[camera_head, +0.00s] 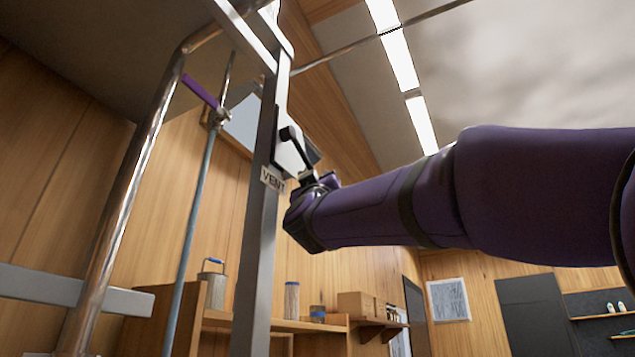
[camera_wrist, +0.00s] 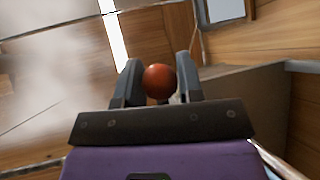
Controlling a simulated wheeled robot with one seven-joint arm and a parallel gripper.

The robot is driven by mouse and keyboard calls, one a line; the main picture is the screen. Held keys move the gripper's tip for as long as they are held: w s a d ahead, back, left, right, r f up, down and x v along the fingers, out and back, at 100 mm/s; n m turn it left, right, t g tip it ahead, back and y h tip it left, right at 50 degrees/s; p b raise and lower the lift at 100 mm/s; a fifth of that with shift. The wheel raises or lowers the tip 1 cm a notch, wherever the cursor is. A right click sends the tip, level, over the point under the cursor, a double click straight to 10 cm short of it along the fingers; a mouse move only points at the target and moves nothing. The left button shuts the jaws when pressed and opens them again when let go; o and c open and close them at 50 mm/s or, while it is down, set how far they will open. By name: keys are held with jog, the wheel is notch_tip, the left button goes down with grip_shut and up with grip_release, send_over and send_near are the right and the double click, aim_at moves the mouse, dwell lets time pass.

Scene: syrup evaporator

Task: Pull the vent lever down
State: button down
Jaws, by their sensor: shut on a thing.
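A grey upright post (camera_head: 262,235) carries a label reading VENT (camera_head: 272,179). Beside the label is a pale plate with the dark vent lever (camera_head: 296,140) on it. The lever slants down and right from its upper end toward my gripper (camera_head: 308,180). In the wrist view a red ball knob (camera_wrist: 159,80) sits between the two fingers of my gripper (camera_wrist: 157,72), which is shut on it. The knob is hidden in the head view, and the lever's arm cannot be made out in the wrist view.
A shiny bent pipe (camera_head: 130,190) and a thinner pipe with a purple handle (camera_head: 201,91) stand left of the post. A shelf (camera_head: 285,325) with a metal can (camera_head: 213,288) and jars is below. Open room lies at the right behind my arm.

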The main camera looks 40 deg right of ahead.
jog(key=shift+a+f+g, duration=0.1)
jog(key=shift+f+g, duration=0.2)
jog(key=c, duration=0.8)
grip_release()
jog(key=shift+m, duration=0.3)
jog(key=shift+s, duration=0.1)
jog(key=v, duration=1)
jog(key=shift+s+a+f, duration=0.1)
jog(key=shift+a+f, duration=0.1)
jog(key=shift+f, duration=0.1)
